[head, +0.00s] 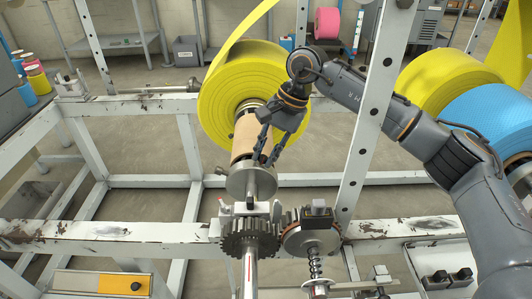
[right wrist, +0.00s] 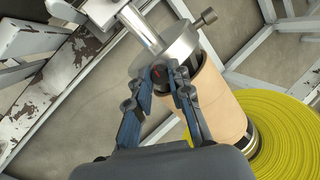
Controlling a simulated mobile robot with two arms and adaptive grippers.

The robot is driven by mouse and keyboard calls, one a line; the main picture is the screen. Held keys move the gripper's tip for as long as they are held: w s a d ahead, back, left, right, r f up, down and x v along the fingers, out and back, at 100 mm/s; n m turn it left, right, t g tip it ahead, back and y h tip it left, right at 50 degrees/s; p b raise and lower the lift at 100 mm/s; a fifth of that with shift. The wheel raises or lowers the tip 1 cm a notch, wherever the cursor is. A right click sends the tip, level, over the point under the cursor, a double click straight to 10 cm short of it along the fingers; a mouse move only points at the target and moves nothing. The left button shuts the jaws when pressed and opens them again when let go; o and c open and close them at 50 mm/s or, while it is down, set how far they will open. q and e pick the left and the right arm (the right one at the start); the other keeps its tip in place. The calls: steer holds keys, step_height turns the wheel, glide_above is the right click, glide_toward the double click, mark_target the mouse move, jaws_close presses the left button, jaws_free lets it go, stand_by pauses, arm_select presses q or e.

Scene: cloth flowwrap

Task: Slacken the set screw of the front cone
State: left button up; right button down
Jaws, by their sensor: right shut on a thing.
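The front cone (head: 252,181) is a silver metal disc on the shaft, at the near end of the brown core (head: 245,138); it also shows in the right wrist view (right wrist: 178,48). My right gripper (head: 264,160) reaches down to the cone's rim. In the right wrist view its fingertips (right wrist: 164,76) are closed around a small dark part at the rim, apparently the set screw, mostly hidden between them. A knurled metal screw (head: 221,172) sticks out of the cone's side, clear of the fingers; it shows in the wrist view too (right wrist: 207,18). My left gripper is not in view.
A yellow roll (head: 240,95) sits on the core behind the cone. Dark gears (head: 250,241) and a spring shaft (head: 315,262) stand in front. White frame beams (head: 110,235) and a perforated upright (head: 370,120) surround the work. More rolls (head: 490,110) stand at right.

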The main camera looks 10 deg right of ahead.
steer(key=shift+n, duration=0.4)
steer(key=c, duration=1.2)
jaws_free()
steer(key=v, duration=0.7)
steer(key=shift+r, duration=0.25)
steer(key=shift+d, duration=0.1)
